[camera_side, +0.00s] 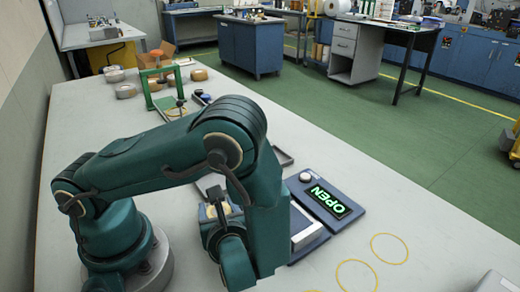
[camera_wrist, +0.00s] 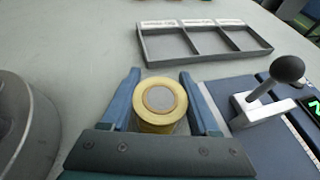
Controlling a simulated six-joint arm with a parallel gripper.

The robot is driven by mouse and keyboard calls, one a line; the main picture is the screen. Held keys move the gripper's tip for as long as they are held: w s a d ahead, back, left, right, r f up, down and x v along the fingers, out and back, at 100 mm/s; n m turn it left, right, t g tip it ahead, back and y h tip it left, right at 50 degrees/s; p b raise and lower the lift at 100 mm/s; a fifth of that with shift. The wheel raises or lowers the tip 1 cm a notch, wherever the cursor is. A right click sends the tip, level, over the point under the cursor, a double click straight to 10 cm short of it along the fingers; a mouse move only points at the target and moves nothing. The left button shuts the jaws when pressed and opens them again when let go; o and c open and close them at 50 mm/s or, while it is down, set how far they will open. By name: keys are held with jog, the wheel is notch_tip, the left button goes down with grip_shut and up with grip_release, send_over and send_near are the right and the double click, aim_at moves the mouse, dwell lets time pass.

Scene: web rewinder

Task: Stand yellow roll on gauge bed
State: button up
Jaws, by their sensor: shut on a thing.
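The yellow roll (camera_wrist: 160,104) sits upright between the two blue fingers of my gripper (camera_wrist: 159,76) in the wrist view, its pale round core facing the camera. My gripper is shut on it. A blue gauge unit (camera_wrist: 238,92) with a black-knobbed lever (camera_wrist: 288,69) lies just right of the roll. In the side view the unit has a lit OPEN display (camera_side: 328,201) and a pale block (camera_side: 308,235). The bed surface is not clearly seen.
A grey tray with three empty compartments (camera_wrist: 206,55) lies beyond the roll. Thin yellow rings (camera_side: 389,248) mark the clear front right.

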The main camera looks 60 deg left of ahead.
jog(key=o, duration=1.1)
jog(key=shift+f, duration=0.1)
